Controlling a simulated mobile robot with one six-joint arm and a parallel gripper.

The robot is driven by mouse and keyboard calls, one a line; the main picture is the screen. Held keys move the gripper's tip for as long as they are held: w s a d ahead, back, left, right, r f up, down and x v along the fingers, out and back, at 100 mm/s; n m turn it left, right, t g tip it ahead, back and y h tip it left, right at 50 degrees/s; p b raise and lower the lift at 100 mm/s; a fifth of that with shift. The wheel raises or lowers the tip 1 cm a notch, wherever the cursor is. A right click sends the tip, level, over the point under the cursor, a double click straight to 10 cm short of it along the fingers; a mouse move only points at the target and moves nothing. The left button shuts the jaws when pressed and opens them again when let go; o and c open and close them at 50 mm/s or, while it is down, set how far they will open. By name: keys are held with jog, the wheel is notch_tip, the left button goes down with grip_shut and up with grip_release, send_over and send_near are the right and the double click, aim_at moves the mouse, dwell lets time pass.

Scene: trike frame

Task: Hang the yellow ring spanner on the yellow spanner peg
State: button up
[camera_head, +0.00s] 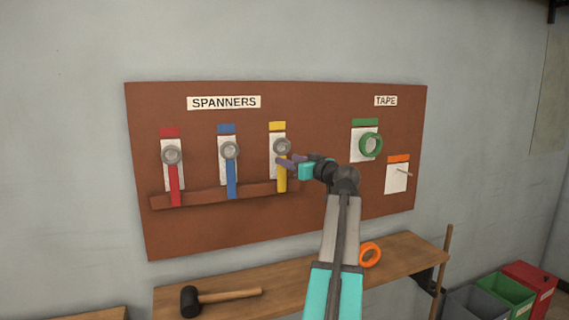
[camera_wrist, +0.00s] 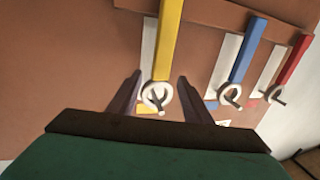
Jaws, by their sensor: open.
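The yellow ring spanner (camera_head: 282,175) hangs on the board under the yellow label (camera_head: 277,126), its grey ring (camera_head: 282,146) at the top and its yellow handle pointing down. In the wrist view the ring (camera_wrist: 157,95) is around the yellow spanner peg (camera_wrist: 157,99), and the handle (camera_wrist: 170,40) runs up the picture. My gripper (camera_head: 281,161) is at the spanner's upper part in the head view. In the wrist view its two fingers (camera_wrist: 158,92) are apart, one on each side of the ring, with gaps between.
The red spanner (camera_head: 174,185) and blue spanner (camera_head: 231,179) hang to the left. A wooden rail (camera_head: 205,194) crosses the handles. Green tape (camera_head: 370,144) hangs at right; the orange-label peg (camera_head: 404,172) is bare. Orange tape (camera_head: 370,254) and a mallet (camera_head: 190,301) lie on the shelf (camera_head: 405,250).

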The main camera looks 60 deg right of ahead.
jog(key=b+v, duration=0.2)
jog(key=v, duration=0.7)
jog(key=shift+a, duration=0.1)
dwell(0.4)
